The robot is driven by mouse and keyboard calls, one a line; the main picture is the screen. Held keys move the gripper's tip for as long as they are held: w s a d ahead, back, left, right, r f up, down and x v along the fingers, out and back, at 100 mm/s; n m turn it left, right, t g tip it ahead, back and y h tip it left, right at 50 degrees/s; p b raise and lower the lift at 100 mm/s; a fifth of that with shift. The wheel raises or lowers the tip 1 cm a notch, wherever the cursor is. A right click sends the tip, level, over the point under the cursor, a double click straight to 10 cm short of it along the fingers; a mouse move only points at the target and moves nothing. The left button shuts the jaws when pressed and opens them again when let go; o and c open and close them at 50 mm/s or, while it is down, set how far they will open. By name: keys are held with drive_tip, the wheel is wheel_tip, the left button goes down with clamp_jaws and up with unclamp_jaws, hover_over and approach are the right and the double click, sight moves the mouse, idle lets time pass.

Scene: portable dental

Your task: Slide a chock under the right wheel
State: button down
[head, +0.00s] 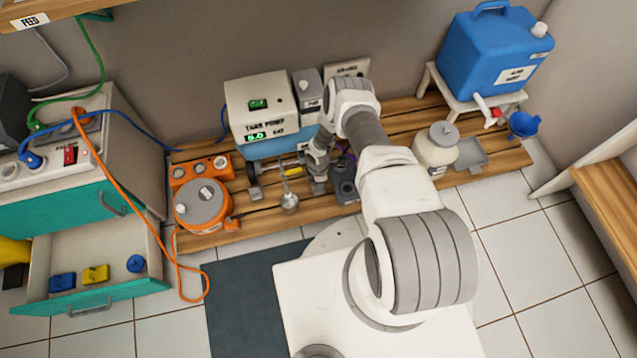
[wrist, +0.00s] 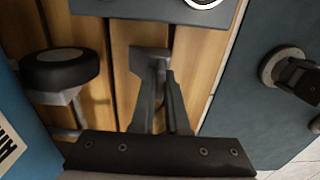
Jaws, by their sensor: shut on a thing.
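My gripper (head: 318,181) is low over the wooden pallet, in front of the blue-and-white pump unit (head: 262,105). In the wrist view its fingers (wrist: 160,85) are shut on a small grey piece, which looks like the chock (wrist: 150,56). The right wheel (wrist: 60,69), black with a grey hub, stands to the left of the chock in the wrist view, with a gap of bare planks between them. In the head view my arm and gripper hide the right wheel, and the chock is hard to make out. The left wheel (head: 254,193) shows under the unit.
A dark grey block (head: 344,184) stands close to the right of my gripper; it also shows at the top of the wrist view (wrist: 155,9). A cream jar (head: 434,150) is farther right.

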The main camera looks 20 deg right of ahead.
drive_tip(key=shift+w, duration=0.15)
drive_tip(key=shift+w, duration=1.8)
drive_tip(key=c, duration=0.8)
unclamp_jaws()
drive_tip(key=shift+c, duration=0.2)
